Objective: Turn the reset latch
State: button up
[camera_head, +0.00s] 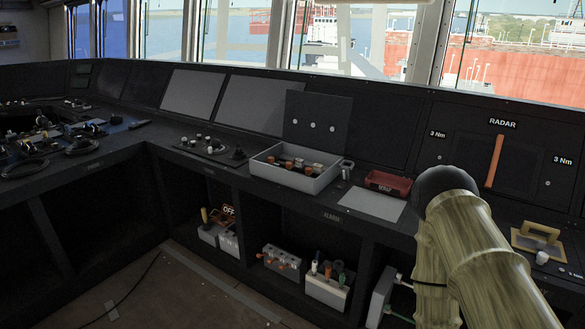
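No part in view carries a readable "reset" label, so I cannot tell for sure which one is the reset latch. An upright orange bar (494,161) stands on the dark radar panel (462,150) at the right, below the word RADAR and between two "3 Nm" labels. Lower right, a tan frame with a raised handle (540,231) lies on the console top beside a small white knob (542,257). My arm, pale and streaked with a dark rounded end, fills the lower right and hides part of the console. My gripper is not in view.
A grey tray (268,174) holding orange-and-metal parts, a red bin (388,183) and a blank white sheet (371,204) lie on the console. Below are open bays with grey boxes (329,291) and an OFF sign (229,210). The floor (190,290) at lower left is mostly clear.

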aim_at(308, 171)
jog(key=u, duration=0.6)
jog(key=i, duration=1.6)
jog(key=z, duration=0.45)
